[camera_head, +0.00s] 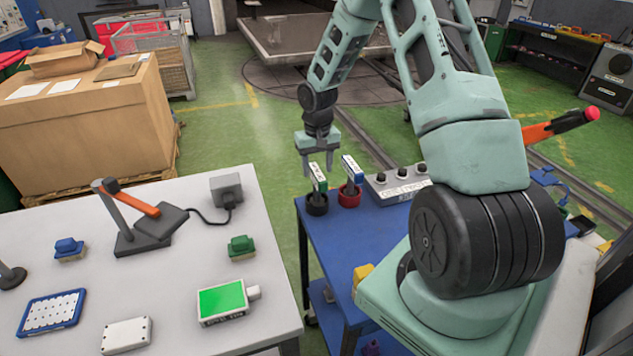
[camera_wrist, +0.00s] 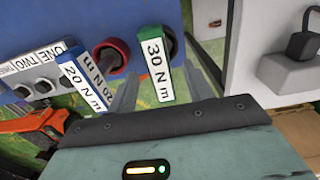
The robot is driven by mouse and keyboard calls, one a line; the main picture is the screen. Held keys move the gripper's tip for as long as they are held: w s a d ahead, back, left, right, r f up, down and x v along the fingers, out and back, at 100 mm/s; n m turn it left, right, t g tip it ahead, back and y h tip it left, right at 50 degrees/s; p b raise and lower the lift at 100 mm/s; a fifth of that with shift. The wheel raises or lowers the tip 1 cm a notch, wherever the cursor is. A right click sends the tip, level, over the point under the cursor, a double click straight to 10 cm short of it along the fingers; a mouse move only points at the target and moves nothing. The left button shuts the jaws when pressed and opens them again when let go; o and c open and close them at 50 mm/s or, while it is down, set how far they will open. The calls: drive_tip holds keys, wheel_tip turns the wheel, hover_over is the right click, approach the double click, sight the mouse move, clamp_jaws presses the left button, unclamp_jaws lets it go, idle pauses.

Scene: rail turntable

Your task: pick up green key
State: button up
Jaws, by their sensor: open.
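The green key (camera_head: 318,178) stands upright in a black round holder (camera_head: 317,204) near the far left corner of the blue table. In the wrist view the green key (camera_wrist: 157,66) has a white "30 N m" label, and its top faces the camera. My gripper (camera_head: 319,167) is open and points down over the green key. In the wrist view the fingers of my gripper (camera_wrist: 165,78) lie on either side of the key. I cannot tell whether either finger touches it. The black holder is partly hidden by the key in the wrist view.
A blue key (camera_head: 351,169) labelled "20 N m" stands close to the right in a red holder (camera_head: 349,196). A control box (camera_head: 397,183) with black knobs sits beyond it. A white table (camera_head: 170,270) with several devices stands to the left, across a narrow gap.

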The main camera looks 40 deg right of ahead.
drive_tip(key=shift+w+d+f+p, duration=0.1)
drive_tip(key=shift+f+p, duration=0.6)
drive_tip(key=shift+f, duration=0.85)
drive_tip(key=shift+w+d+f+p, duration=0.1)
drive_tip(key=shift+f+p, duration=0.55)
drive_tip(key=shift+f, duration=0.85)
clamp_jaws()
